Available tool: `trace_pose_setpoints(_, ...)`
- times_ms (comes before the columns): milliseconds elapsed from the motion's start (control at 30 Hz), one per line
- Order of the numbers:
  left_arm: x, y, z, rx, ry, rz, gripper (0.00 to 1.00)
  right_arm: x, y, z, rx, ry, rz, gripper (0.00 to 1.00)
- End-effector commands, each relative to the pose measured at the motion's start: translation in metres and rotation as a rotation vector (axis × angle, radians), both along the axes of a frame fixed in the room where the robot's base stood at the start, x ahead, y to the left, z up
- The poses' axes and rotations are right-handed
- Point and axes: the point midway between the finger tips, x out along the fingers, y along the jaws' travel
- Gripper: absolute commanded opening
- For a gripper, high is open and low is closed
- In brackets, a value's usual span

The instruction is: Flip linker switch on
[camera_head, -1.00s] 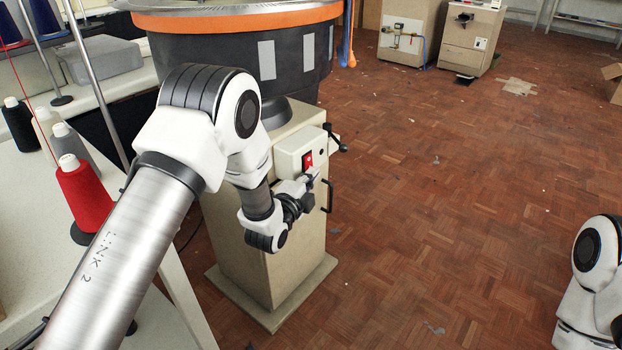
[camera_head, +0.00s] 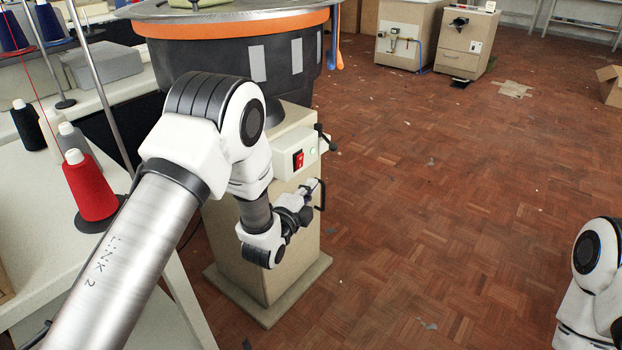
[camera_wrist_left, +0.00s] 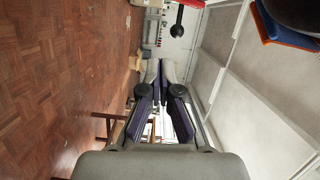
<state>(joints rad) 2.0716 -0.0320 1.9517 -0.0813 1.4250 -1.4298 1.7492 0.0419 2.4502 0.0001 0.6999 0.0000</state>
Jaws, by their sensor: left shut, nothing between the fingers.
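The red rocker switch (camera_head: 298,160) sits on the front of a pale control box (camera_head: 284,166) on the linker's beige pedestal. A small green lamp (camera_head: 312,151) glows to the right of the switch. Which way the rocker is tipped is too small to tell. My left gripper (camera_head: 313,186) is shut and empty, below and to the right of the switch, apart from it in the head view. In the left wrist view its fingers (camera_wrist_left: 160,72) are together. My right arm shows at the right edge, but its gripper is out of view.
The linker's round dark drum with its orange rim (camera_head: 240,22) stands above the pedestal (camera_head: 270,255). A black-knobbed lever (camera_head: 325,137) sticks out right of the box. Thread cones, including a red one (camera_head: 90,187), stand on the left table. The floor to the right is mostly clear.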

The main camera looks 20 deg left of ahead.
Motion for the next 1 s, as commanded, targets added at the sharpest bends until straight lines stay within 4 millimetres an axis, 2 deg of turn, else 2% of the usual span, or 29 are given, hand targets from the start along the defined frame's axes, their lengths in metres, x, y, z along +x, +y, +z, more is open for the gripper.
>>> trace_pose_setpoints(100, -0.030, 0.004, 0.000, -0.001, 0.008, 0.001, 0.00, 0.001, 0.000, 0.010, 0.000, -0.002, 0.003, 0.82)
trace_pose_setpoints(300, -0.061, 0.007, -0.002, -0.001, 0.004, 0.001, 0.00, 0.000, 0.000, 0.015, 0.000, -0.001, 0.002, 0.82)
trace_pose_setpoints(467, -0.068, 0.008, -0.003, -0.001, 0.002, 0.001, 0.00, 0.000, 0.000, 0.015, 0.000, -0.001, 0.002, 0.82)
trace_pose_setpoints(867, -0.068, 0.008, -0.005, -0.001, 0.004, 0.001, 0.00, 0.000, 0.000, 0.015, 0.000, -0.001, 0.002, 0.82)
trace_pose_setpoints(967, -0.075, 0.009, -0.026, -0.002, 0.044, 0.005, 0.00, 0.000, 0.000, 0.015, 0.000, -0.001, 0.002, 0.82)
trace_pose_setpoints(1000, -0.084, 0.011, -0.043, -0.003, 0.081, 0.009, 0.00, 0.000, 0.000, 0.015, 0.000, -0.001, 0.002, 0.82)
